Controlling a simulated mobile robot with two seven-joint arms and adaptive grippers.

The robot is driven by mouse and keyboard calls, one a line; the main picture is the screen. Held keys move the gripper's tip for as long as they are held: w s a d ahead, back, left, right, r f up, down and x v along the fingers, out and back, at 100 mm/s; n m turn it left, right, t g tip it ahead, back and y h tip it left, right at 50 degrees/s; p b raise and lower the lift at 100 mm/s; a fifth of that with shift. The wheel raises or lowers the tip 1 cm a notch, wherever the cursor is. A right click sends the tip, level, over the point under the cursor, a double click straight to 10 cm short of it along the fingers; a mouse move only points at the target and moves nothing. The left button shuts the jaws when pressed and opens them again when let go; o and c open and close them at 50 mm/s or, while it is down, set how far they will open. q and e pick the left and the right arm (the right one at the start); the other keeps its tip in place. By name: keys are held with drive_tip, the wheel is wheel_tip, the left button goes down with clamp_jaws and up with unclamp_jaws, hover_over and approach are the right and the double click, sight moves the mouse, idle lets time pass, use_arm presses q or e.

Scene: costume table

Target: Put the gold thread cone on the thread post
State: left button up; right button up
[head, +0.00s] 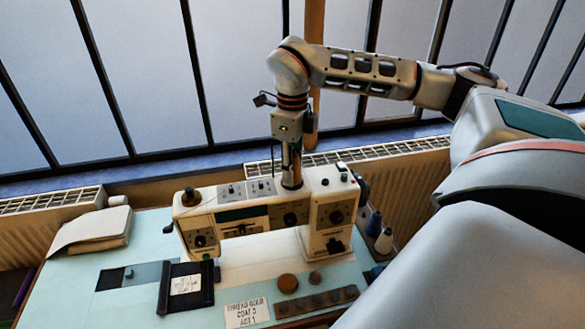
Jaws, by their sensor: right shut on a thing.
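My right gripper (291,168) points down over the top of the cream sewing machine (325,195). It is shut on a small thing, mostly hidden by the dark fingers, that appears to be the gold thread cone. The fingers overlap the machine top in this view, and I cannot tell whether the held thing touches it. A thin upright rod, which looks like the thread post (272,160), stands just left of the gripper on the machine top. My left gripper is not in view.
A blue cone (373,223) and a white cone (384,241) stand right of the machine. A card (246,312) reading "THREAD GOLD", a brown round thing (287,283) and a dark strip (317,302) lie in front. Folded cloth (92,231) lies left. A radiator (408,180) stands behind.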

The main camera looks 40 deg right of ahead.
drive_tip(key=o, duration=1.2)
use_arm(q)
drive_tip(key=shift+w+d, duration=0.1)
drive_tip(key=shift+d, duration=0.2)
use_arm(e)
drive_tip(key=shift+r, duration=0.2)
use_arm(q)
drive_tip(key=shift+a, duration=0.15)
use_arm(e)
wheel_tip(320, 180, up, 12)
drive_tip(key=shift+f, duration=0.2)
drive_tip(key=shift+s+f, duration=0.1)
